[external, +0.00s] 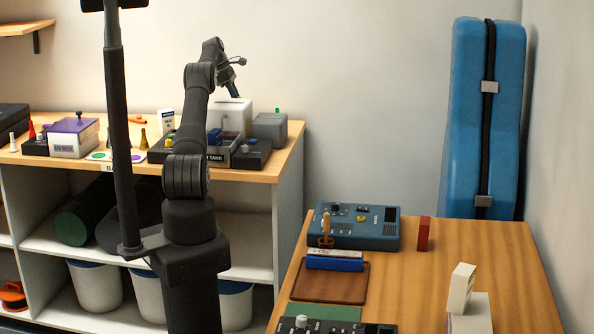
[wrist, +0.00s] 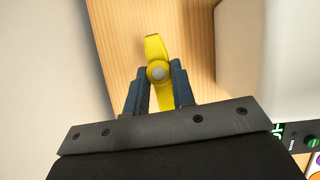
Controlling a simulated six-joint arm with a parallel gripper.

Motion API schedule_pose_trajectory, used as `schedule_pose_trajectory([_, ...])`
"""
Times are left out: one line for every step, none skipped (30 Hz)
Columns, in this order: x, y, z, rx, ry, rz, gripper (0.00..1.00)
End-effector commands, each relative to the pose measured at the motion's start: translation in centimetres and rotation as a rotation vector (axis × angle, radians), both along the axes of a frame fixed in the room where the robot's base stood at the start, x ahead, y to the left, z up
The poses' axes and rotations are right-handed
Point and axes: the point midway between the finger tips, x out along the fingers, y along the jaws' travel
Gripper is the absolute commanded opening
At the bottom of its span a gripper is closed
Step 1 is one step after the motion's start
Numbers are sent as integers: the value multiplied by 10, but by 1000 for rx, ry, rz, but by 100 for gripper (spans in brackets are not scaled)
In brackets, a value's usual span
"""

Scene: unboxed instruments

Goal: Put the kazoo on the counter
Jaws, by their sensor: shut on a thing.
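The yellow kazoo (wrist: 153,48) with a pale round disc shows in the wrist view. My gripper (wrist: 158,82) is shut on it, with one dark finger on each side. Below the kazoo is a wood-coloured surface (wrist: 193,45); whether they touch cannot be told. In the external view my gripper (external: 236,93) is over the back of the wooden counter top (external: 285,152) on the left-hand shelf unit, by a whitish box. The kazoo cannot be made out in that view.
The whitish box (external: 232,116) and a grey case (external: 270,129) stand near my gripper. Several devices, cones and a grey-white box (external: 74,140) crowd the counter. A second wooden table (external: 480,250) at right holds a blue device (external: 355,228).

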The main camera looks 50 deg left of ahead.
Motion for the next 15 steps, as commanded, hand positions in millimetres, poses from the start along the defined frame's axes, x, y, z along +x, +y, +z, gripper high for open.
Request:
schedule_pose_trajectory([-21,19,1,1,1,33,2])
schedule_pose_trajectory([-32,28,1,2,2,48,2])
schedule_pose_trajectory([-45,38,1,3,4,66,2])
schedule_pose_trajectory([-54,45,2,3,5,80,2])
schedule_pose_trajectory([-62,51,2,3,5,91,2])
schedule_pose_trajectory([-72,59,3,4,7,105,2])
schedule_pose_trajectory([-79,63,3,4,7,113,2])
schedule_pose_trajectory([-84,67,3,5,7,121,2])
schedule_pose_trajectory([-91,71,4,5,8,130,2])
schedule_pose_trajectory([-94,74,4,5,8,135,2])
schedule_pose_trajectory([-97,75,3,5,9,139,2])
schedule_pose_trajectory([-100,77,2,4,10,142,2])
schedule_pose_trajectory([-102,78,0,4,10,145,2])
schedule_pose_trajectory([-103,79,-3,3,10,146,2])
schedule_pose_trajectory([-104,79,-8,2,11,146,2])
